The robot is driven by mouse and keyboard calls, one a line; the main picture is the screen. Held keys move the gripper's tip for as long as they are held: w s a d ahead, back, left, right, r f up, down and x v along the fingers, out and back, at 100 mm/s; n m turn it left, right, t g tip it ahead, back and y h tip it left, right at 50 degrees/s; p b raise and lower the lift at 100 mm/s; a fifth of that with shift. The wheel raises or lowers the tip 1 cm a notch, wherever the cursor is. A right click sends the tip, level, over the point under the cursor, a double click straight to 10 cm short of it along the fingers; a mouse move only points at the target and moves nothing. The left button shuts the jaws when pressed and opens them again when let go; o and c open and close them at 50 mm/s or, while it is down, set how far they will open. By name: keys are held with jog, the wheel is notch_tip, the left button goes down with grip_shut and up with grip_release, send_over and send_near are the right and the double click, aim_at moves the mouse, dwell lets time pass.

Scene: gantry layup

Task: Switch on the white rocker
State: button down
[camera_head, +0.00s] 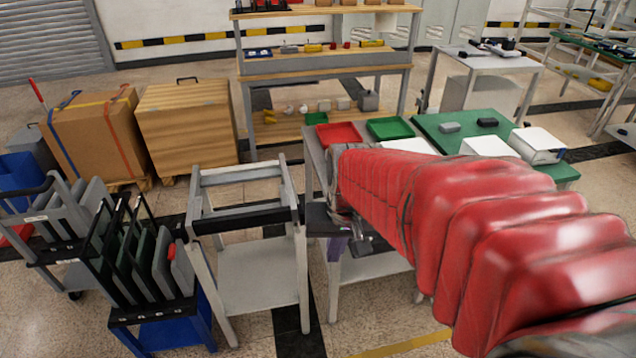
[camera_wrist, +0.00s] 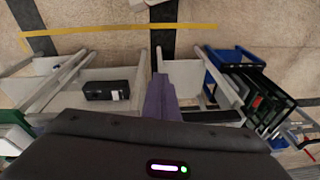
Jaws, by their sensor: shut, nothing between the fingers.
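My gripper (camera_wrist: 160,84), with purple fingers, is shut and empty in the wrist view. In the head view its purple fingers (camera_head: 337,248) point down beside the pale bench, below the red-sleeved arm. A black box (camera_wrist: 107,90) sits on a pale surface to the left of the fingers in the wrist view, apart from them. Small light marks (camera_wrist: 116,95) show on the box; they are too small to tell whether one is the white rocker or how it is set. In the head view I cannot pick out the rocker; my arm covers part of the bench.
A pale empty frame stand (camera_head: 262,270) is left of my gripper, with a blue rack (camera_head: 160,325) of upright panels beyond it. Red (camera_head: 338,134) and green (camera_head: 390,128) trays lie on the bench behind my arm. Wooden crates (camera_head: 187,122) stand at the back left.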

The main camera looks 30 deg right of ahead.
jog(key=w+d+f+m, duration=0.5)
jog(key=d+f+m, duration=0.15)
jog(key=d, duration=0.25)
jog(key=w+d+f+m, duration=0.45)
jog(key=d+f, duration=0.25)
jog(key=d, duration=0.3)
jog(key=w+d+m+t+h, duration=0.1)
jog(key=w+d+m+t, duration=0.1)
jog(key=w+d+m, duration=0.3)
jog(key=shift+w+d, duration=0.15)
jog(key=shift+d, duration=0.35)
jog(key=x, duration=1.2)
jog(key=shift+x, duration=0.95)
